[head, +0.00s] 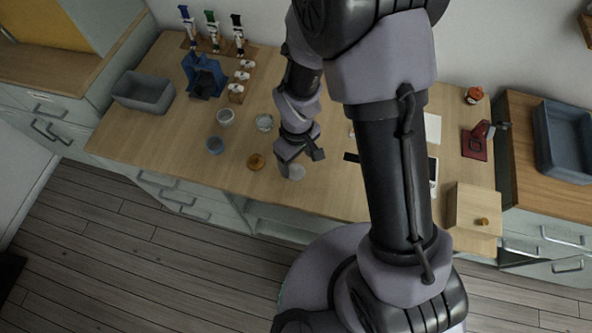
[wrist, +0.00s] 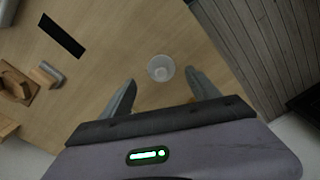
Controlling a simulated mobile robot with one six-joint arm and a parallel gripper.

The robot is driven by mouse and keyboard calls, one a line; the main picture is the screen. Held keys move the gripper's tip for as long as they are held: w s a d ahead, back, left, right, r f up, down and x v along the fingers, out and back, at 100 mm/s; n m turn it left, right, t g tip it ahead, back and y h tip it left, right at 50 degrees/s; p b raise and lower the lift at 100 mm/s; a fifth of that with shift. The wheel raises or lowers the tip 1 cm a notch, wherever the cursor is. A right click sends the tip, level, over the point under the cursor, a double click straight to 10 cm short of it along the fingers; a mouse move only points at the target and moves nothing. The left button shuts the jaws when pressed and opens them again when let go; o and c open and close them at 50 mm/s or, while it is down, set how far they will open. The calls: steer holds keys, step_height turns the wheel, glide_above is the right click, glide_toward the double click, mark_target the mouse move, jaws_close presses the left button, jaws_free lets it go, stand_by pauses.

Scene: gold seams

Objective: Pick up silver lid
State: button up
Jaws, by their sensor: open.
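The silver lid (wrist: 160,68) appears to be the round pale-grey disc with a small bright spot near its middle. It lies on the wooden counter (wrist: 100,60) in the wrist view, just beyond and between the two fingertips. In the head view it shows as a pale disc (head: 297,173) near the counter's front edge, partly covered by my gripper (head: 302,160). My gripper is open and empty, above and close to the lid; the wrist view shows the fingers (wrist: 161,78) spread wider than the lid. I cannot tell the exact height gap.
A brown-gold round piece (head: 256,161) lies left of my gripper. A grey bin (head: 143,92) is at far left. A black strip (wrist: 62,36) lies flat on the counter. The front edge is close.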

mark_target(296, 168)
step_height(296, 168, down, 5)
steer(key=shift+a+r+b, duration=0.1)
steer(key=shift+b, duration=0.9)
steer(key=shift+r, duration=0.1)
steer(key=c, duration=1.4)
